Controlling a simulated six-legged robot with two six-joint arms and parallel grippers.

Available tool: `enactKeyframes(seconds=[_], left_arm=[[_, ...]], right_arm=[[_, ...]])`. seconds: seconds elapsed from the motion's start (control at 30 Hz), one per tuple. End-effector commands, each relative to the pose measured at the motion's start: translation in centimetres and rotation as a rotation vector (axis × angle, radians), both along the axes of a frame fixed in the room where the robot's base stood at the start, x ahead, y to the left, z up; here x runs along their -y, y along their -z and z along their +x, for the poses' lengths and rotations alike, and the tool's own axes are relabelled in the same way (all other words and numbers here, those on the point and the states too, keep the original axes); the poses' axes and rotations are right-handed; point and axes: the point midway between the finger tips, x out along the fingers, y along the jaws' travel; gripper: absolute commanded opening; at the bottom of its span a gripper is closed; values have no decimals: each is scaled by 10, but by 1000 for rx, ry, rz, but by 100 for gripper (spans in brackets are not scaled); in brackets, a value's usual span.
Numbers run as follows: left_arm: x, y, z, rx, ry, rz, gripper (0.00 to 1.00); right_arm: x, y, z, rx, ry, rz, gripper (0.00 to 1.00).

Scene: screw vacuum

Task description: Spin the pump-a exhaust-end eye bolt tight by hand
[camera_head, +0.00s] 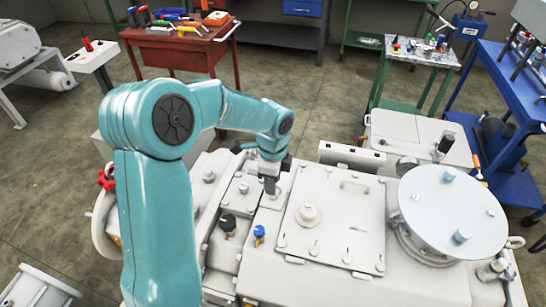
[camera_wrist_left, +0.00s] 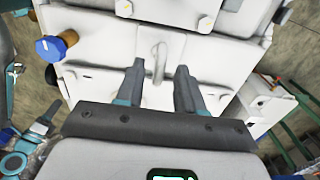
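The pale pump body (camera_head: 335,205) fills the lower middle of the head view. My left gripper (camera_head: 269,186) points down at its top, left of a bolted cover plate. In the left wrist view the two dark fingers of my left gripper (camera_wrist_left: 160,73) stand apart. A pale eye bolt (camera_wrist_left: 158,58) rises from the pump between and just beyond the fingertips, with its ring seen nearly edge-on. I cannot tell whether a finger touches it. In the head view the gripper hides this spot. My right gripper is in neither view.
A blue knob with a brass stem (camera_head: 259,233) and a black knob (camera_head: 227,224) stand near the gripper. A large round flange (camera_head: 452,213) rises at the right.

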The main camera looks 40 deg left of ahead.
Motion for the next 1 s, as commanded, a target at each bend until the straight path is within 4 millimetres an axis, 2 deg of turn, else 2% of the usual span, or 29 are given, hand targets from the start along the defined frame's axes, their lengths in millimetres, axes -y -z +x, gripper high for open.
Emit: enactKeyframes(seconds=[0.1,0.3,0.5,0.7,1.0], left_arm=[[0,-33,1,9,1,3,37],[0,-86,1,8,2,1,37],[1,-123,1,6,1,1,37],[0,-136,0,4,1,1,37],[0,-136,0,3,1,1,37]], right_arm=[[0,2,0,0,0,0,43],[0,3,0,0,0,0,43],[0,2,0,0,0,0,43],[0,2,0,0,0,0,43],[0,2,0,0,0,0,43]])
